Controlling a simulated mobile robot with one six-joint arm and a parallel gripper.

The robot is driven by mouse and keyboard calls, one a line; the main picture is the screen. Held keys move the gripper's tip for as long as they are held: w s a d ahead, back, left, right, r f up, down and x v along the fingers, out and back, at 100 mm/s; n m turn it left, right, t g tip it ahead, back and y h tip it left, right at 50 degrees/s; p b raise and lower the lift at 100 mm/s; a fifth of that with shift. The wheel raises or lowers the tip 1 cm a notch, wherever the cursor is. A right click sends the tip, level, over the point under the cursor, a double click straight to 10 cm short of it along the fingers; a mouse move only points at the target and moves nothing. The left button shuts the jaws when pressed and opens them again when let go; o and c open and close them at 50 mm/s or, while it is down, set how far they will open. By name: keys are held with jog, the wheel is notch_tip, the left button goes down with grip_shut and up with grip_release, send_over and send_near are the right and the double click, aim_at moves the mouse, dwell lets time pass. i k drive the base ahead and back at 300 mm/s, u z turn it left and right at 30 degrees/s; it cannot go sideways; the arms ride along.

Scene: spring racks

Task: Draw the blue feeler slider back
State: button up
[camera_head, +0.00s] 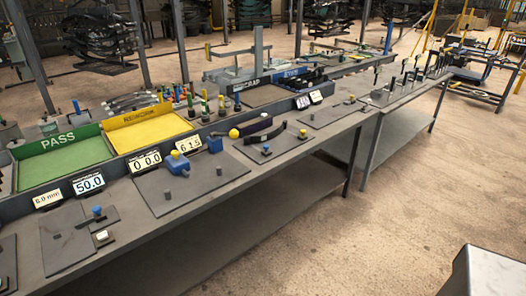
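Several blue parts sit on the long grey bench, and I cannot tell for sure which is the feeler slider. A blue block with a yellow top (178,163) stands on a dark plate (190,187), below the "000" display (147,161). A second blue block (214,144) stands to its right, close to a yellow ball (233,133). A small blue knob (97,211) sits on a dark bar at the left. Another small blue knob (266,147) is on a plate further right. My gripper is not in view.
A green PASS tray (60,165) and a yellow REWORK tray (150,137) stand behind the displays. Colored upright pegs (204,107) stand beside them. A dark curved piece (264,135) lies near the yellow ball.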

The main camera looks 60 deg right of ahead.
aim_at(265, 152)
jog(key=u, duration=0.05)
jog(key=k, duration=1.2)
jog(key=z, duration=0.2)
jog(key=i, duration=0.6)
jog(key=u, duration=0.15)
